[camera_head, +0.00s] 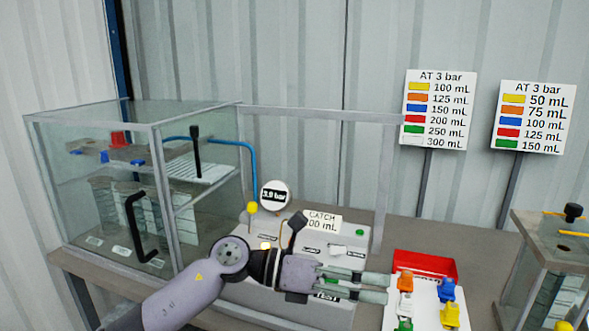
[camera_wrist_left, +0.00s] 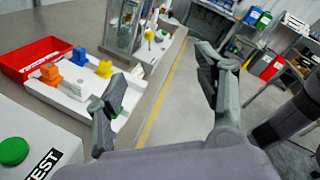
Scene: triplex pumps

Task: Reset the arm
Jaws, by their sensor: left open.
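My left gripper (camera_head: 386,288) reaches in from the lower left in the head view, its fingers pointing right in front of the grey pump console (camera_head: 290,238). Its fingertips are beside the white tray (camera_head: 424,318) of coloured valve parts. In the left wrist view the two fingers of the left gripper (camera_wrist_left: 165,88) are spread wide, with nothing between them but floor and a bench edge. The orange part (camera_head: 405,282), the blue part (camera_head: 447,290) and the yellow part (camera_head: 450,314) stand on the tray. My right gripper is not seen.
A red bin (camera_head: 425,265) sits behind the tray. A glass enclosure (camera_head: 135,185) stands left on the bench, and another glass unit (camera_head: 550,265) at the right. A gauge (camera_head: 274,195) reads 3.9 bar. Two volume signs (camera_head: 438,110) stand behind. Open floor (camera_wrist_left: 185,110) lies beside the bench.

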